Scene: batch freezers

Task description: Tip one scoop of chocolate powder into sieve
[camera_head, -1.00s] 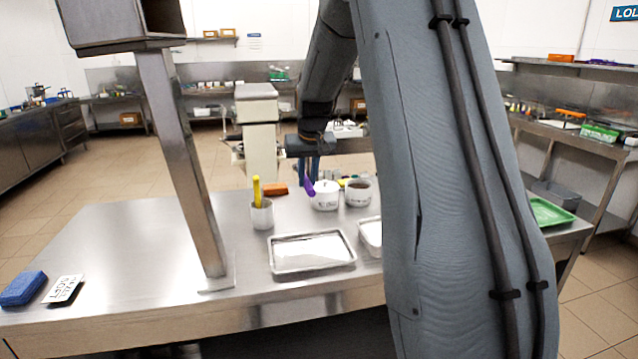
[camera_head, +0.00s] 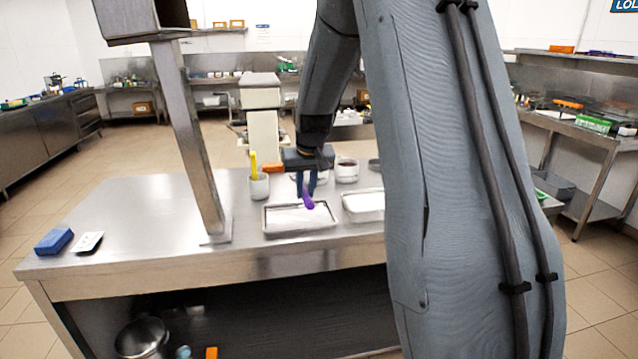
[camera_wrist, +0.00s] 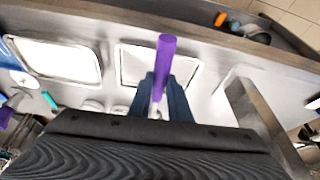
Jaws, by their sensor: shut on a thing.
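My gripper (camera_head: 306,190) is shut on a scoop with a purple handle (camera_head: 308,201). It holds the scoop above the left shallow metal tray (camera_head: 285,231). In the wrist view the purple handle (camera_wrist: 165,58) sticks out between the blue fingers, over a pale tray (camera_wrist: 127,72). The scoop's bowl is hidden, so I cannot see whether it holds powder. Another white pot is mostly hidden behind the gripper. I cannot make out the sieve for certain.
A second tray (camera_head: 364,217) lies to the right. A metal post (camera_head: 190,150) rises from the table.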

